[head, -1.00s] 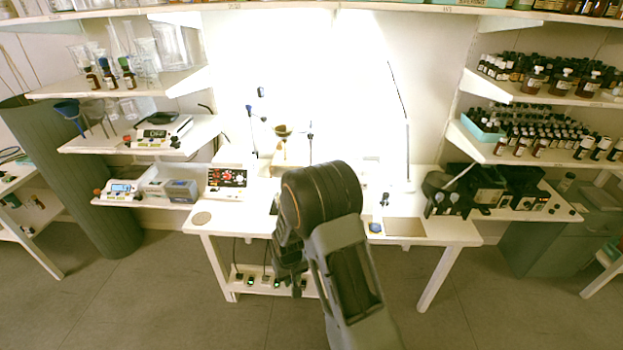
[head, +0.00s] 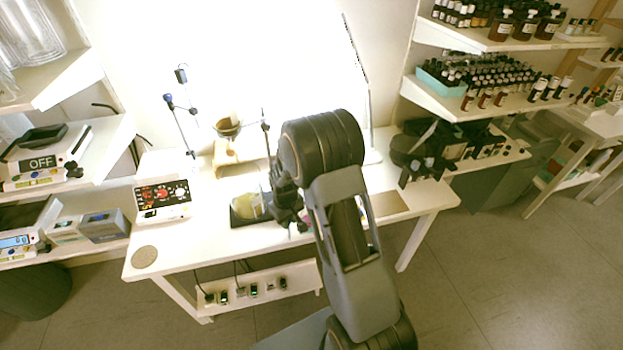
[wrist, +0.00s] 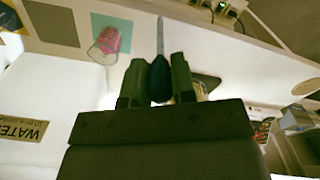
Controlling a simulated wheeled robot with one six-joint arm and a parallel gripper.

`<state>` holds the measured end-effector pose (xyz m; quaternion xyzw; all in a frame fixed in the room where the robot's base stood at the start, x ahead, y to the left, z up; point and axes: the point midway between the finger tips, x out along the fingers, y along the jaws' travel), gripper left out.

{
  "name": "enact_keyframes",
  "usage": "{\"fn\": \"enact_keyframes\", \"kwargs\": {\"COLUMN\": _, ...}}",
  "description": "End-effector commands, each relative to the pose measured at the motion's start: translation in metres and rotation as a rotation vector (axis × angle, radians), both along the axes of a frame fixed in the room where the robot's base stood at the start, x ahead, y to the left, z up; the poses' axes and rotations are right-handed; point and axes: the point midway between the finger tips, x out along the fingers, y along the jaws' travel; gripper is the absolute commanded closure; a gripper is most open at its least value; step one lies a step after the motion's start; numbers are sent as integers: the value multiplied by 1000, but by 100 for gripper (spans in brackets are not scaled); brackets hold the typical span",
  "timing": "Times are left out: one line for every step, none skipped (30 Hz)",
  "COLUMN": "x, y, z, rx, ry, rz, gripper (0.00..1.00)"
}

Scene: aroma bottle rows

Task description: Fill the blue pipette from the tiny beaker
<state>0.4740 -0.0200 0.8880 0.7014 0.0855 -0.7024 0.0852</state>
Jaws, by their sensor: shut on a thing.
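My gripper (wrist: 157,82) is shut on the blue pipette (wrist: 159,72), its dark blue bulb between the two fingers. The pipette's thin pale stem points to the top of the wrist view. A small clear glass vessel with pink contents (wrist: 108,41), seemingly the tiny beaker, stands left of the stem in the wrist view. The pipette tip looks apart from it. In the head view my arm hides the pipette and most of the gripper, and a larger beaker with yellowish contents (head: 252,206) stands on a dark plate left of the arm.
The white table (head: 215,238) carries a control box with a red display (head: 163,198) at left and a stand holding a bowl (head: 228,127) behind. Bottle shelves (head: 500,97) are at right. A WATER label (wrist: 22,128) shows in the wrist view. The table's front left is mostly clear.

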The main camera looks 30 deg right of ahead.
Motion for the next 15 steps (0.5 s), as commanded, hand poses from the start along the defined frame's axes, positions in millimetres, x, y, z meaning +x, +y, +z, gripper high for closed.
{"fn": "enact_keyframes", "kwargs": {"x": 11, "y": -8, "z": -2, "rx": 0, "ry": -7, "rz": 77, "gripper": 81}}
{"fn": "enact_keyframes", "kwargs": {"x": 16, "y": -14, "z": 2, "rx": -1, "ry": -9, "rz": 133, "gripper": 81}}
{"fn": "enact_keyframes", "kwargs": {"x": 23, "y": -20, "z": 7, "rx": -1, "ry": -9, "rz": 209, "gripper": 81}}
{"fn": "enact_keyframes", "kwargs": {"x": 27, "y": -26, "z": 12, "rx": -1, "ry": -8, "rz": 264, "gripper": 81}}
{"fn": "enact_keyframes", "kwargs": {"x": 30, "y": -31, "z": 16, "rx": -1, "ry": -7, "rz": 318, "gripper": 81}}
{"fn": "enact_keyframes", "kwargs": {"x": 35, "y": -38, "z": 23, "rx": -2, "ry": -8, "rz": 388, "gripper": 81}}
{"fn": "enact_keyframes", "kwargs": {"x": 38, "y": -44, "z": 28, "rx": -2, "ry": -7, "rz": 438, "gripper": 81}}
{"fn": "enact_keyframes", "kwargs": {"x": 40, "y": -49, "z": 32, "rx": -1, "ry": -6, "rz": 486, "gripper": 81}}
{"fn": "enact_keyframes", "kwargs": {"x": 43, "y": -56, "z": 39, "rx": -1, "ry": -6, "rz": 547, "gripper": 81}}
{"fn": "enact_keyframes", "kwargs": {"x": 45, "y": -61, "z": 44, "rx": -1, "ry": -6, "rz": 589, "gripper": 81}}
{"fn": "enact_keyframes", "kwargs": {"x": 46, "y": -65, "z": 48, "rx": -1, "ry": -5, "rz": 628, "gripper": 81}}
{"fn": "enact_keyframes", "kwargs": {"x": 48, "y": -70, "z": 53, "rx": -1, "ry": -5, "rz": 676, "gripper": 81}}
{"fn": "enact_keyframes", "kwargs": {"x": 48, "y": -73, "z": 57, "rx": 0, "ry": -4, "rz": 708, "gripper": 81}}
{"fn": "enact_keyframes", "kwargs": {"x": 49, "y": -76, "z": 61, "rx": 0, "ry": -4, "rz": 738, "gripper": 81}}
{"fn": "enact_keyframes", "kwargs": {"x": 50, "y": -80, "z": 65, "rx": 0, "ry": -4, "rz": 772, "gripper": 81}}
